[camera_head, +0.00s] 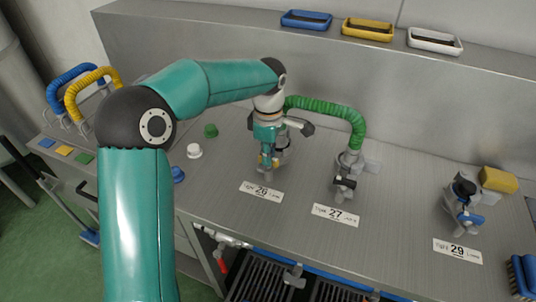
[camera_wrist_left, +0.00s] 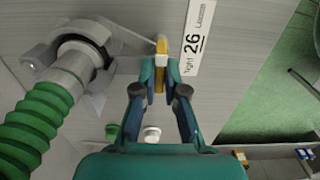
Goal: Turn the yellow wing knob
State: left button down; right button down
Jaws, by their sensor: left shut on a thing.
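The yellow wing knob (camera_wrist_left: 161,49) is seen in the left wrist view, upright between my fingertips. It belongs to a grey fitting (camera_wrist_left: 84,48) on the steel top, behind a label reading 26. My left gripper (camera_wrist_left: 160,76) is shut on the knob, one finger on each side of it. My right gripper is in neither view.
A green corrugated hose (camera_head: 330,108) arches beside the gripper to a fitting with a black knob (camera_head: 344,182). A fitting with a blue knob (camera_head: 471,218) stands at the right. Green, white and blue caps lie left of the gripper. Three trays line the back ledge.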

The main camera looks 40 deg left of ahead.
pick_arm(q)
jog(key=shift+w+r, duration=0.15)
jog(key=c, duration=1.2)
grip_release()
jog(key=shift+c, duration=0.2)
notch_tip(320, 180, up, 12)
jog(key=shift+f, duration=0.2)
